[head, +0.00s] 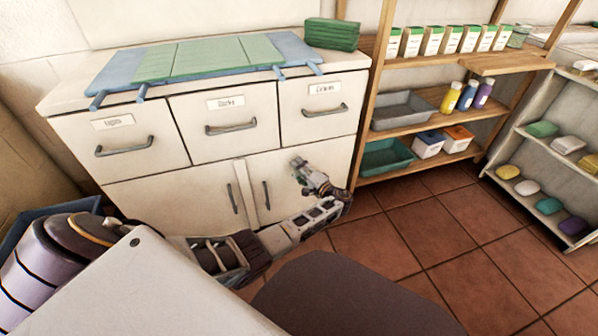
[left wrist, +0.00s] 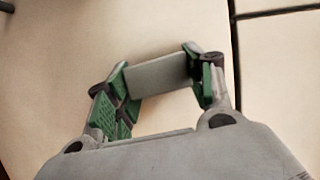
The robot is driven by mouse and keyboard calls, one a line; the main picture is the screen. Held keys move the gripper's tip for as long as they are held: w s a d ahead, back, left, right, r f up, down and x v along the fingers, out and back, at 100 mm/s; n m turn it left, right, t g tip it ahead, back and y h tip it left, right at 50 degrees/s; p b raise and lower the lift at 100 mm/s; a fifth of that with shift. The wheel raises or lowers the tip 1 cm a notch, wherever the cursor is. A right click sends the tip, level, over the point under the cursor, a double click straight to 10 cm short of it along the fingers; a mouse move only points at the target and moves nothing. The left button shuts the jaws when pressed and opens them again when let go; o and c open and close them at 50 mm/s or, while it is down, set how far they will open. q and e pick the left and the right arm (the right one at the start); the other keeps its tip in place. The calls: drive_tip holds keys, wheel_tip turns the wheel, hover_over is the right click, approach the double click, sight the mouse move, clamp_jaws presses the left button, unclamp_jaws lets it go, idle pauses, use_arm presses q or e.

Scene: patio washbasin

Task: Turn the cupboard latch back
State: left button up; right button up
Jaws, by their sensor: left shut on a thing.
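The white cupboard (head: 155,205) has two lower doors with dark vertical handles. My left gripper (head: 300,165) is at the right-hand door (head: 285,165), right of the door handles. In the left wrist view my left gripper (left wrist: 158,80) is shut, with its green pads on both sides of a flat grey piece (left wrist: 160,73). This piece looks like the latch and lies close to the pale cupboard front. In the head view the gripper hides it, so its angle there cannot be told. My right gripper is not in view.
Three labelled drawers (head: 225,120) with bar handles sit above the doors. A blue and green mat (head: 205,58) and a green stack (head: 332,34) lie on top. A wooden shelf (head: 425,120) with trays and bottles stands on the right. The tiled floor (head: 425,232) is clear.

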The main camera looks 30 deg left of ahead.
use_arm(q)
drive_tip(key=shift+f+m, duration=0.1)
drive_tip(key=shift+m, duration=0.4)
drive_tip(key=o, duration=1)
drive_tip(key=shift+o, duration=0.2)
drive_tip(key=v, duration=1.2)
drive_tip(key=shift+f, duration=0.25)
